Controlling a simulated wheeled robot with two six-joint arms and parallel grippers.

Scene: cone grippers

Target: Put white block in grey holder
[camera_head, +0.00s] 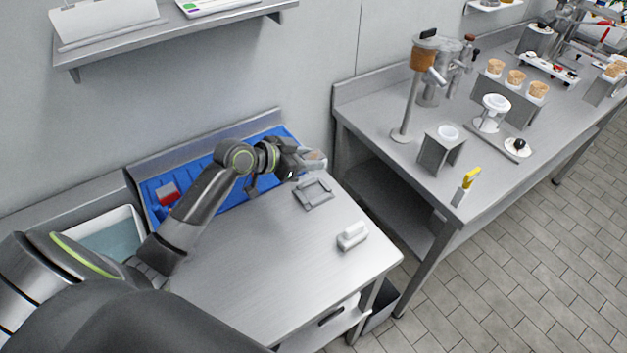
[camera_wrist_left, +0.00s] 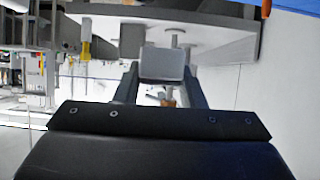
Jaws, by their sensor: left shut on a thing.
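My left gripper (camera_head: 300,166) is above the far edge of the near steel table, by the blue tray. It is shut on a pale, whitish block (camera_head: 316,158), which shows between the two fingers in the left wrist view (camera_wrist_left: 163,64). The block is held clear of the table. The grey holder (camera_head: 313,193), a low rectangular frame, lies on the table just below and in front of the gripper. It looks empty. My right gripper is not in view.
A second white object (camera_head: 352,236) sits on the table near its right edge. The blue tray (camera_head: 230,195) lies along the back wall, with a red-and-grey item (camera_head: 167,194) at its left. A white bin (camera_head: 105,240) stands left. The table's middle is clear.

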